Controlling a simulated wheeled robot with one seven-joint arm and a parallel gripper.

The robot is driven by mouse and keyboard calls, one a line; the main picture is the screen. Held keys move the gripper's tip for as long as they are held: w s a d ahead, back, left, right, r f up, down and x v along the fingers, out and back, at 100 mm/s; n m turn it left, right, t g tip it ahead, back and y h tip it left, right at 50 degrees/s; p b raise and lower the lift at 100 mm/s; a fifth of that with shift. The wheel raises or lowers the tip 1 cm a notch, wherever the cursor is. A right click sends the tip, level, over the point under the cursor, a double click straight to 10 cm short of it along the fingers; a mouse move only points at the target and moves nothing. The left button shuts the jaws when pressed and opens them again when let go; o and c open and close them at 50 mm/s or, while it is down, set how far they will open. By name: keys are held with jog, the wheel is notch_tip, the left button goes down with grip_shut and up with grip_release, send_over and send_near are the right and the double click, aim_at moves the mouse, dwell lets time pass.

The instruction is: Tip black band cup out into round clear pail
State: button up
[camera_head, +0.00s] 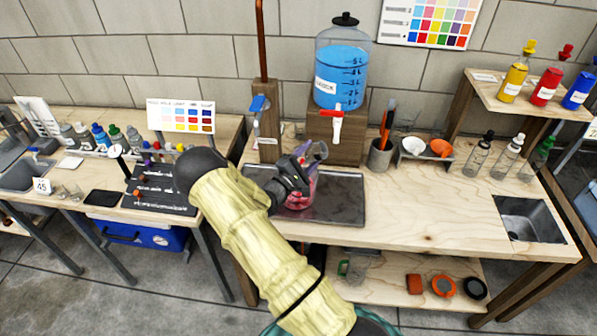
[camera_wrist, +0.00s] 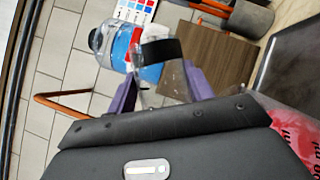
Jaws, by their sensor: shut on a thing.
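My gripper (camera_head: 304,162) is shut on a clear cup with a black band and holds it above the dark tray. In the wrist view, the purple fingers of my gripper (camera_wrist: 160,88) sit on either side of the cup (camera_wrist: 158,68), and its black band shows near the far end. In the head view the cup (camera_head: 318,150) looks tilted, and my gripper partly hides it. The round clear pail (camera_head: 302,197) stands on the tray just below, with pinkish-red content. Part of the pail (camera_wrist: 292,122) shows at the right of the wrist view. I cannot tell what is in the cup.
A blue-filled dispenser (camera_head: 341,75) with a red-and-white tap stands on a wooden block behind. A grey holder (camera_head: 380,157) and small funnels are to its right. The dark tray (camera_head: 345,200) lies under the pail.

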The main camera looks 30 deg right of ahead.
jog(key=shift+w+a+r+n+t, duration=0.2)
jog(key=shift+n+t, duration=0.1)
jog(key=shift+n, duration=0.4)
jog(key=shift+w+a+r+n+t, duration=0.1)
jog(key=shift+w+a+n+t, duration=0.15)
jog(key=shift+n, duration=0.45)
dwell(0.4)
jog(key=shift+s, duration=0.1)
dwell(0.8)
jog(key=shift+s+d+m+g, duration=0.2)
jog(key=shift+m+g, duration=0.1)
jog(key=shift+m, duration=0.25)
jog(key=shift+s+d+m+g, duration=0.15)
jog(key=shift+m+g, duration=0.1)
jog(key=shift+m, duration=0.3)
jog(key=m, duration=0.1)
jog(key=d+f+m+g, duration=0.1)
jog(key=m, duration=0.1)
jog(key=shift+s+f+m+y, duration=0.15)
jog(key=shift+s+m+y, duration=0.15)
jog(key=shift+s, duration=0.1)
jog(key=shift+f, duration=0.1)
jog(key=shift+a, duration=0.1)
jog(key=shift+m, duration=0.3)
